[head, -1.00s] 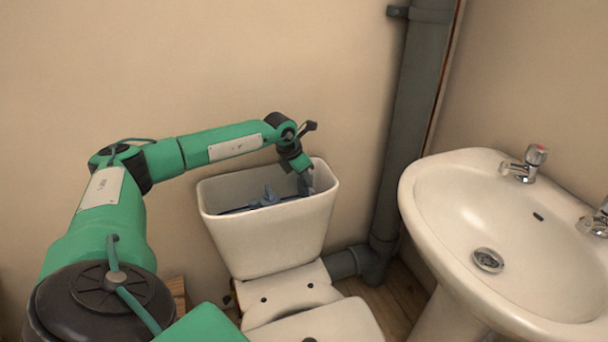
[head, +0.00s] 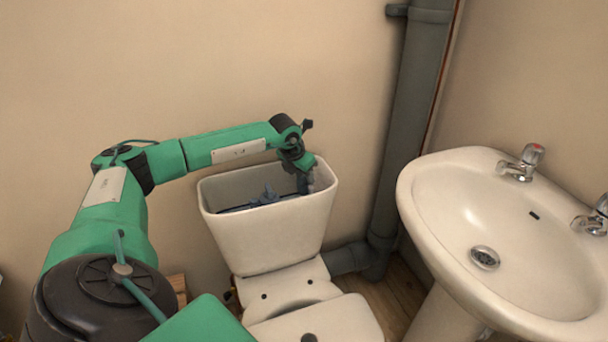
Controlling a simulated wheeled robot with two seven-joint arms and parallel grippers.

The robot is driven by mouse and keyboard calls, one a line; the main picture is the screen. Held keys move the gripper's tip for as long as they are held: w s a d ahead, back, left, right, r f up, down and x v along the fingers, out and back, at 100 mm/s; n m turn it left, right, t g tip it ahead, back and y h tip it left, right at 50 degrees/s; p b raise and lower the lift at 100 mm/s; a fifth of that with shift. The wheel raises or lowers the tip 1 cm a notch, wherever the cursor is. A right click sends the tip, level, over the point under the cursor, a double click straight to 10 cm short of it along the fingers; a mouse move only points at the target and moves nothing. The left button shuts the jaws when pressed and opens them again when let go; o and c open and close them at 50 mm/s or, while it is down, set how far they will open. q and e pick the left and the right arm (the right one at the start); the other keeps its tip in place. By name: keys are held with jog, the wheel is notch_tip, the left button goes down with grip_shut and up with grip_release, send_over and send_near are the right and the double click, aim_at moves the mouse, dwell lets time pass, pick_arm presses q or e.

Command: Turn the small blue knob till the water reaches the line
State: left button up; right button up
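The open toilet cistern (head: 266,239) stands against the back wall with its lid off. Inside it a blue-grey valve fitting (head: 268,194) shows near the middle, with a dark bar running along it. I cannot make out the small blue knob, the water or the line. My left gripper (head: 306,184) points down into the right end of the cistern, at its inner right side. Its fingertips are small and partly hidden, so I cannot tell whether they are open or touching anything. My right gripper is not in view.
The cistern's rim (head: 330,188) surrounds the gripper closely on the right. A grey waste pipe (head: 405,130) rises to the right. A white basin (head: 440,215) with two taps stands further right. The toilet bowl (head: 320,322) is below the cistern.

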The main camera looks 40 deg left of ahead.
pick_arm(q)
jog(key=shift+r, duration=0.1)
